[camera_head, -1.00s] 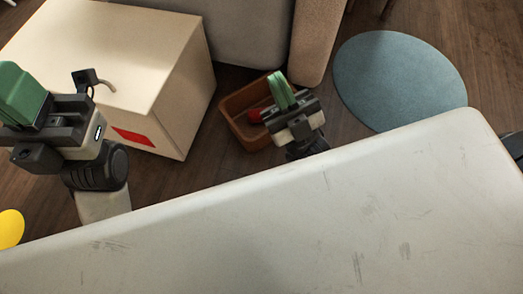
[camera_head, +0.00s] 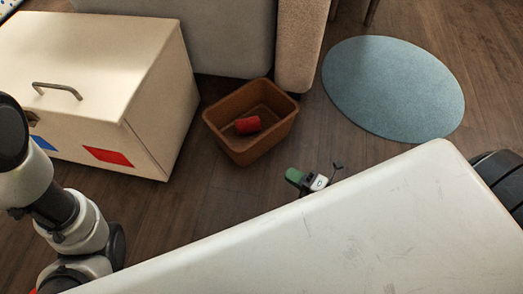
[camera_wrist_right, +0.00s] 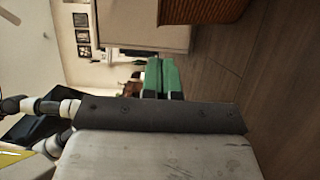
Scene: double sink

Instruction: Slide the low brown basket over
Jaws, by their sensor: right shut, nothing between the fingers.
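The low brown basket (camera_head: 239,147) sits upright on the wood floor, between the cream cabinet and the beige sofa end. A red cylinder-like object (camera_head: 247,125) lies inside it. My right gripper (camera_head: 293,175) is low over the floor to the lower right of the basket, clear of it in the picture, with its green fingers shut and empty. In the right wrist view the green fingers (camera_wrist_right: 162,74) point toward the top, and part of the brown basket (camera_wrist_right: 200,10) shows at the top edge. My left arm comes in at the left; its gripper is out of sight.
The cream cabinet (camera_head: 100,75) with a metal handle stands left of the basket. The sofa (camera_head: 300,45) closes off the back. A round blue-grey rug (camera_head: 392,88) lies to the right. A large pale surface (camera_head: 330,230) fills the front. Bare floor lies around the basket's front.

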